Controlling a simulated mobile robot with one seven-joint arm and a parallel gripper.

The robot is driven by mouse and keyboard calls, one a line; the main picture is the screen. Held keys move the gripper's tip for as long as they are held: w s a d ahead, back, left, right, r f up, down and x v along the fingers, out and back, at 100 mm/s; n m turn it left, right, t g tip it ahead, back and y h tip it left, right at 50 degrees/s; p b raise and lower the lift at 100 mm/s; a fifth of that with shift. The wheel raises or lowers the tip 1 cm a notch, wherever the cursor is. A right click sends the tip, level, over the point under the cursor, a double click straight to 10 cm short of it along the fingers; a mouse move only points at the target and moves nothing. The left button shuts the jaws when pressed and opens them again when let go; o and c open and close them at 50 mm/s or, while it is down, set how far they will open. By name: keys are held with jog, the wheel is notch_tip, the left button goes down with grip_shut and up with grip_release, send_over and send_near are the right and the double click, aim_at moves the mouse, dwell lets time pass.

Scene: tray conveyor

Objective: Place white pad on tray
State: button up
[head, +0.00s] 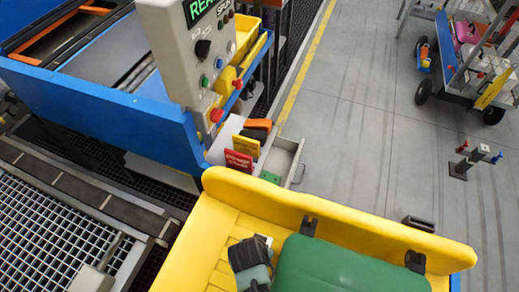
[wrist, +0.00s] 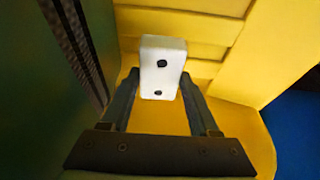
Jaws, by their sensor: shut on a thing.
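The white pad (wrist: 163,62) is a white block with black round marks on its face, in the wrist view. My gripper (wrist: 159,85) is shut on it, with one finger on each side. In the head view, my gripper (head: 254,258) is low in the picture, over the yellow slatted surface, beside a green cushion-like shape. A small white patch of the pad (head: 265,240) shows at its tip. Whether the pad touches the yellow surface cannot be told. I cannot make out clearly which thing is the tray.
A blue conveyor frame (head: 110,110) with a control panel (head: 195,50) stands at upper left. Red and yellow packets (head: 240,158) lie by a grey drawer (head: 283,155). A loaded cart (head: 465,75) stands at upper right.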

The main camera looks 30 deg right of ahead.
jog(key=shift+f, duration=2)
jog(key=shift+f, duration=0.15)
jog(key=o, duration=1.4)
jog(key=shift+o, duration=0.2)
jog(key=v, duration=1.2)
